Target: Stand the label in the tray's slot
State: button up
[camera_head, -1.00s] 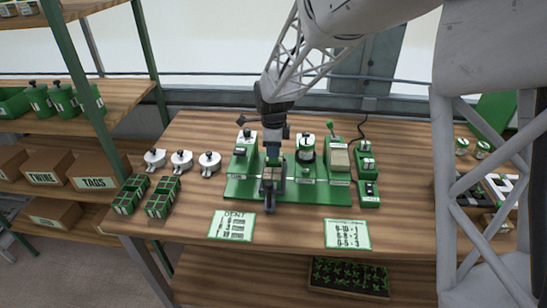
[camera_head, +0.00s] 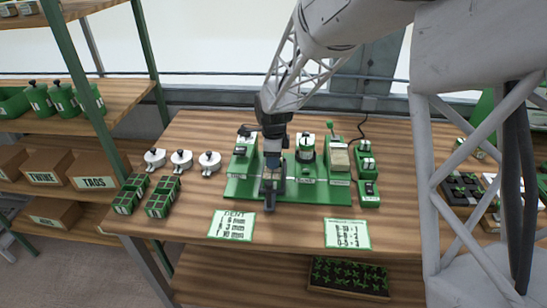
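My gripper (camera_head: 271,200) points down over the front left part of the green seeder base (camera_head: 318,194), in front of the left station. Its fingertips are small and dark, and I cannot tell whether they are open or shut or hold anything. I cannot make out a label in or near them. Two green, divided trays stand on the bench to the left, one (camera_head: 130,195) beside the other (camera_head: 162,197). A slot in either tray is too small to tell. The part of the base under my gripper is hidden.
Three white pots with dark knobs (camera_head: 182,161) stand behind the green trays. Two printed cards (camera_head: 232,225) (camera_head: 347,234) lie along the bench front. Black-celled trays (camera_head: 462,189) are at the right, partly behind my arm. The bench between the trays and seeder is clear.

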jog(key=shift+o, duration=0.3)
jog(key=shift+r, duration=0.15)
notch_tip(320, 180, up, 12)
dwell(0.7)
dwell(0.4)
dwell(0.3)
jog(key=s+d+r+n+t, duration=0.1)
jog(key=s+d+r+n, duration=0.3)
jog(key=s+d, duration=0.4)
jog(key=s+d+r+n, duration=0.4)
jog(key=s+d, duration=0.4)
jog(key=s+d+f+n, duration=0.1)
jog(key=s+d+n, duration=0.3)
jog(key=s, duration=0.6)
jog(key=s+d+f+n+t, duration=0.1)
jog(key=s+d+n, duration=0.4)
jog(key=s, duration=0.5)
jog(key=shift+s+d+n+t, duration=0.2)
jog(key=shift+s+n+t, duration=0.1)
jog(key=shift+n, duration=0.1)
